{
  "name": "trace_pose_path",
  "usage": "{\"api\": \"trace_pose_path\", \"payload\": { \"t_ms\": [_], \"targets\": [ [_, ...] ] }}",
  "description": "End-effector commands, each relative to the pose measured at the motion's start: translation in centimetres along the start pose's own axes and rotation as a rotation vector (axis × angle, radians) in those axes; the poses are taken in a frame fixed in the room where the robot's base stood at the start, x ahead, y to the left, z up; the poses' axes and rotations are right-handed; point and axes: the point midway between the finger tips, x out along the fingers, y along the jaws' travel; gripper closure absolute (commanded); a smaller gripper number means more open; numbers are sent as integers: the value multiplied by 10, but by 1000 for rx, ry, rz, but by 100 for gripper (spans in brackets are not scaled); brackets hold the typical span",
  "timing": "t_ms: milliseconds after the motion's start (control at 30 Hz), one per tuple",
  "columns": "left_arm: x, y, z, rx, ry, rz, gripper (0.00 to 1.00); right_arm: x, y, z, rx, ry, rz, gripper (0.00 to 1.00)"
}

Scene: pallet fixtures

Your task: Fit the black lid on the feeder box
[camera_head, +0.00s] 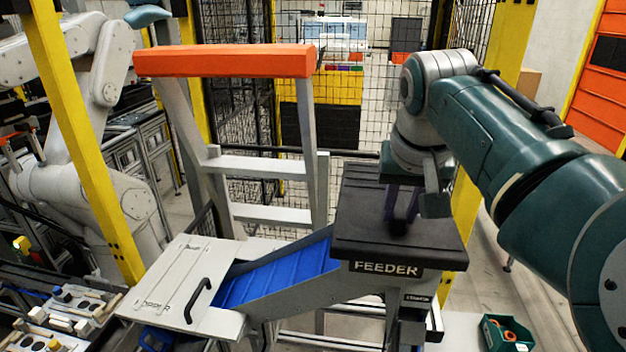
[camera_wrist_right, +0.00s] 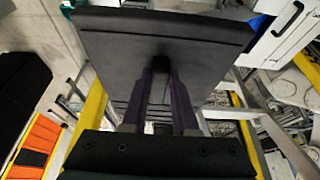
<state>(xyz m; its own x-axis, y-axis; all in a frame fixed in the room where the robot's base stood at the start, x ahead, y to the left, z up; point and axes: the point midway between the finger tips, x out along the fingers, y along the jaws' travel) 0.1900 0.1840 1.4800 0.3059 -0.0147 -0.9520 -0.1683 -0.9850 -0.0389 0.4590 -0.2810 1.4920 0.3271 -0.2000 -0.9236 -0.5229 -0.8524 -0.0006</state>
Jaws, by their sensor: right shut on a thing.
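The black lid (camera_head: 365,235) is a flat dark slab at the top of the feeder box (camera_head: 385,268), just above its FEEDER label. It looks about level and covers the box opening from this side. I cannot tell whether it rests fully on the rim or stands slightly above it. My right gripper (camera_head: 401,222) points down onto the lid's middle and is shut on its small grip, mostly hidden by the fingers. In the right wrist view the lid (camera_wrist_right: 215,45) spreads beyond the fingers (camera_wrist_right: 165,85). My left gripper is not in view.
A blue chute (camera_head: 275,272) slopes left from the box to a light panel with a black handle (camera_head: 198,300). An orange-topped frame (camera_head: 225,62) stands behind. A yellow post (camera_head: 85,140) and a white robot arm are left. A green bin (camera_head: 507,333) sits low right.

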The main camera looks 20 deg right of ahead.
Motion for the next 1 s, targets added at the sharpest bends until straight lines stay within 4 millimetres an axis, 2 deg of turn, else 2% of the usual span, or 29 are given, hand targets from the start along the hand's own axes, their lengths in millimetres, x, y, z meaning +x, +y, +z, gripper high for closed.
{"api": "trace_pose_path", "payload": {
  "t_ms": [167, 200, 500, 800, 1000],
  "targets": [
    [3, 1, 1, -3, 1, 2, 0, 3, 0, 0, 1, 5, 0, 100],
    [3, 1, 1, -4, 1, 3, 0, 3, 0, 0, 1, 5, 0, 72],
    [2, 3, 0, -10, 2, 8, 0, 3, 0, 1, 0, 2, 0, 38],
    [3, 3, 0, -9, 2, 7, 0, 3, 0, 2, 0, -2, 0, 38],
    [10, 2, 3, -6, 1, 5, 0, -14, 0, 2, 2, 3, -1, 38]
  ]
}}
